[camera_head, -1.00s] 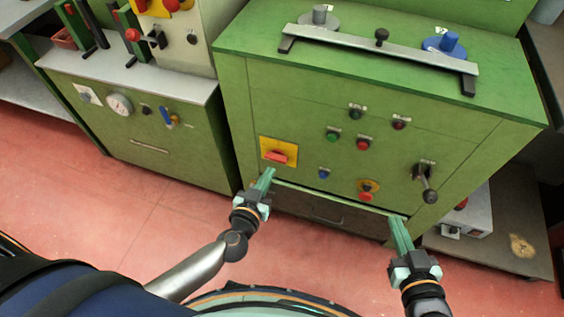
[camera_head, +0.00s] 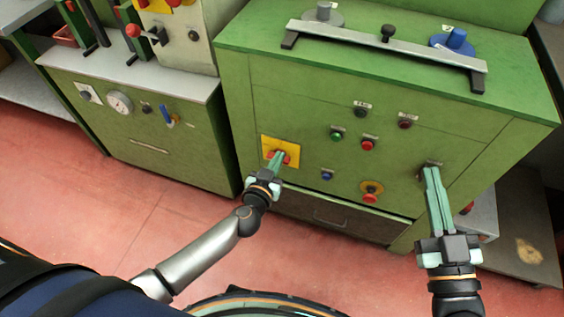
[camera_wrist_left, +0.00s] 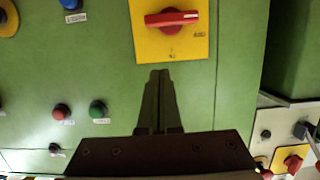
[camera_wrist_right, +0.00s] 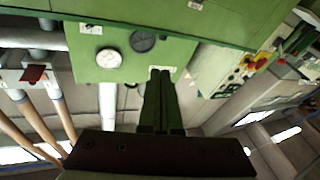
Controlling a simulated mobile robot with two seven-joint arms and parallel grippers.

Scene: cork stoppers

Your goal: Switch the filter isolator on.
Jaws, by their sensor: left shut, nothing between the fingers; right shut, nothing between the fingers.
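What looks like the filter isolator is a red rotary handle (camera_wrist_left: 171,18) on a square yellow plate (camera_head: 267,146), at the left of the green cabinet front. In the left wrist view the handle lies crosswise; its small labels are not readable. My left gripper (camera_head: 279,156) is shut and empty, its tips pointing at the plate and partly covering the handle in the head view. In the left wrist view its tips (camera_wrist_left: 160,72) appear beside the plate, not around the handle. Contact cannot be told. My right gripper (camera_head: 431,170) is shut and empty before the cabinet's right side.
The cabinet front carries a green button (camera_head: 336,134), a red button (camera_head: 369,143), a blue button (camera_head: 327,175) and a red knob on a yellow ring (camera_head: 371,190). A bar (camera_head: 390,45) stands on the cabinet top. Red floor lies in front.

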